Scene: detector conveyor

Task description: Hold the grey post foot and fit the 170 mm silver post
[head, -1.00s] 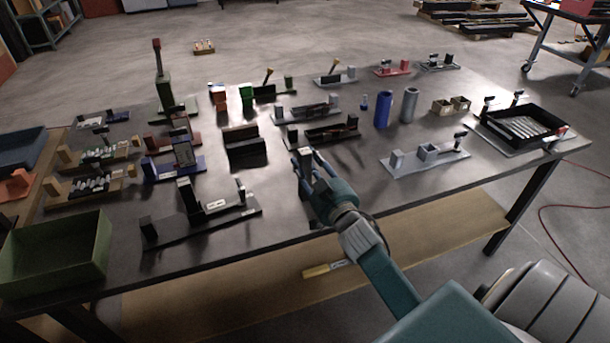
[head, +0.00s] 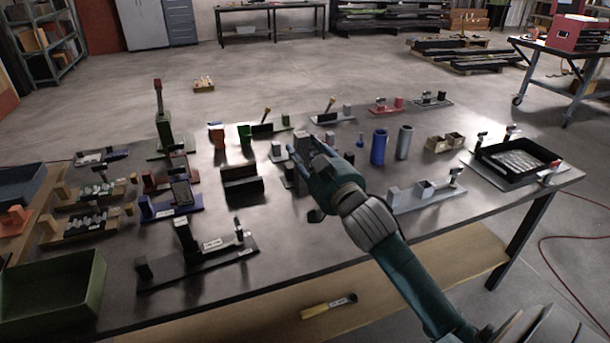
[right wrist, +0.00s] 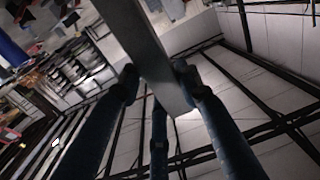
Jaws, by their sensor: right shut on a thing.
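My right gripper (head: 318,163) is over the middle of the table, shut on a grey, straight-sided block (head: 303,148). In the right wrist view the block (right wrist: 145,45) stands out long and flat-faced between the fingers (right wrist: 158,88). I cannot tell for sure that it is the grey post foot, and its far end is out of that view. Several silver rods (head: 518,160) lie in a black tray (head: 487,166) at the right end of the table; which one is 170 mm cannot be told. My left gripper is not in view.
A grey plate with blocks (head: 425,195) is right of my gripper. A blue cylinder (head: 379,147) and a grey cylinder (head: 404,142) stand behind it. Dark fixtures (head: 195,258) and a green bin (head: 55,290) are at the left. The front middle tabletop is clear.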

